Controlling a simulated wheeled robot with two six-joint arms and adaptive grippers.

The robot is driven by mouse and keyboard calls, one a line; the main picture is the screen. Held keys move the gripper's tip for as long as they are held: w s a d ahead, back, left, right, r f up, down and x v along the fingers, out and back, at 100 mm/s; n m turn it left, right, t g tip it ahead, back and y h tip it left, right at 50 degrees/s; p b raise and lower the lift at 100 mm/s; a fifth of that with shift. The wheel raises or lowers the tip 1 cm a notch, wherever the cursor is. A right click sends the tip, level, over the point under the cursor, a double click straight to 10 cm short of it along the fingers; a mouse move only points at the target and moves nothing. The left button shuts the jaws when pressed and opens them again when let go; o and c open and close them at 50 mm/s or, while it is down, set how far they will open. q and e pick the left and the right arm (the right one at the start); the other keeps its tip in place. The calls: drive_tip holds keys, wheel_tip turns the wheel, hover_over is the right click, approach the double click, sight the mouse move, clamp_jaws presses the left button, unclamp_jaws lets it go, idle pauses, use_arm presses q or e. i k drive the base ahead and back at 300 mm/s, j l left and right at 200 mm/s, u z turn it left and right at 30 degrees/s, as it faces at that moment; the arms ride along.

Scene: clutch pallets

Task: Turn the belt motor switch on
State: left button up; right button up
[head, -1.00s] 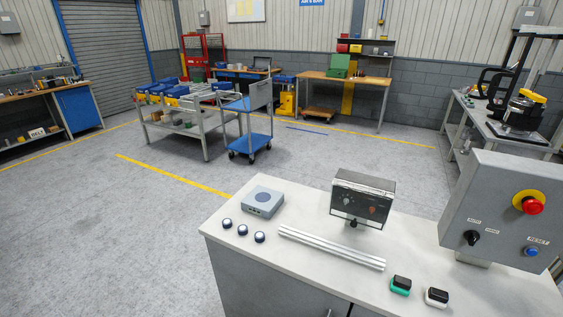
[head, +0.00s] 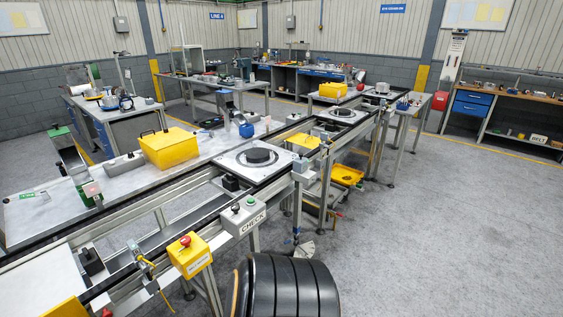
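A conveyor line (head: 60,257) runs from the lower left to the upper right. On its near side are a yellow box with a red mushroom button (head: 187,252) and a grey box labelled CHECK (head: 243,217) with a green and a dark button. The small print on the yellow box is too small to read. Neither of my grippers is in view.
A pallet plate with a dark disc (head: 257,156) sits on the line. A yellow case (head: 169,149) stands on the bench behind. A large black ribbed round thing (head: 285,287) is at the bottom centre. The grey floor (head: 440,235) at the right is clear.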

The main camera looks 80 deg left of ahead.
sight(185, 240)
drive_tip(key=u, duration=3.6)
